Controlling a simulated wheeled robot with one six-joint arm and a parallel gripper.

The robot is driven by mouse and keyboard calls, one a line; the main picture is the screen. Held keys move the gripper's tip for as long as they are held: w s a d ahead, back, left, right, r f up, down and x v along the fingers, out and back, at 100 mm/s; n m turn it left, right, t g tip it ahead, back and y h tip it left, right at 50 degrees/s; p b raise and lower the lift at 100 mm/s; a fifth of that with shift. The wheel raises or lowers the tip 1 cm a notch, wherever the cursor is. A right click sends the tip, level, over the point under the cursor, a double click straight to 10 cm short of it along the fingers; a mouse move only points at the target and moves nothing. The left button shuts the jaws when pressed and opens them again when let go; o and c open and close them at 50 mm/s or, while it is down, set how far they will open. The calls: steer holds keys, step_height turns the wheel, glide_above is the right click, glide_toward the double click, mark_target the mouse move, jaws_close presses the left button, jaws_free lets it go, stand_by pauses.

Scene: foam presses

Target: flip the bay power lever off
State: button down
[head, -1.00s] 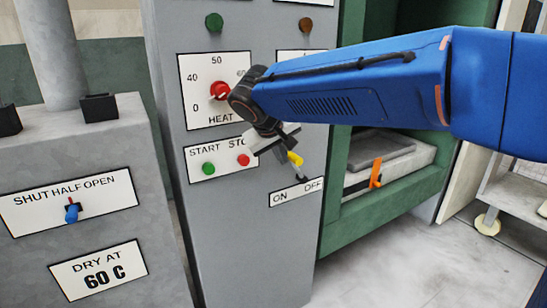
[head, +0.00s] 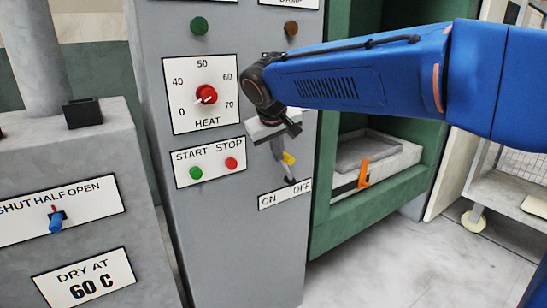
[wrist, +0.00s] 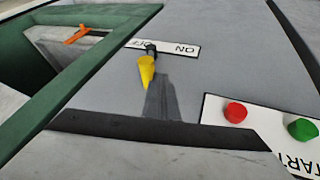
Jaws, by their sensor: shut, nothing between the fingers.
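The bay power lever has a yellow grip (head: 289,158) and a dark base. It sits on the grey panel just above the white ON/OFF plate (head: 285,194). In the wrist view the yellow grip (wrist: 147,70) points toward the camera, and its base covers part of the OFF end of the plate (wrist: 185,48). I cannot tell which side the lever rests on. My gripper (head: 279,150) is shut and empty, just left of the yellow grip. In the wrist view its grey fingers (wrist: 162,98) appear close beside the grip; contact is unclear.
The green START (head: 196,173) and red STOP (head: 231,163) buttons lie left of my gripper, with the red HEAT knob (head: 206,95) above. A green press frame (head: 375,205) with an orange handle (head: 364,174) stands right. A blue SHUT/HALF/OPEN lever (head: 56,221) is at far left.

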steer(key=w+d+m+g+y, duration=0.2)
steer(key=w+d+g+y, duration=0.3)
steer(key=d, duration=0.7)
steer(key=shift+w+d+r+y, duration=0.15)
steer(key=shift+w+r+y, duration=0.25)
steer(key=shift+w+y, duration=0.95)
steer(key=shift+w+d+f+h, duration=0.1)
steer(key=shift+w+d+h, duration=0.05)
steer(key=shift+w+h, duration=0.15)
steer(key=s+d+r, duration=0.2)
steer(key=d+r, duration=0.1)
steer(key=r, duration=0.8)
steer(key=shift+d+r, duration=0.25)
steer(key=shift+r, duration=0.15)
steer(key=shift+s, duration=0.1)
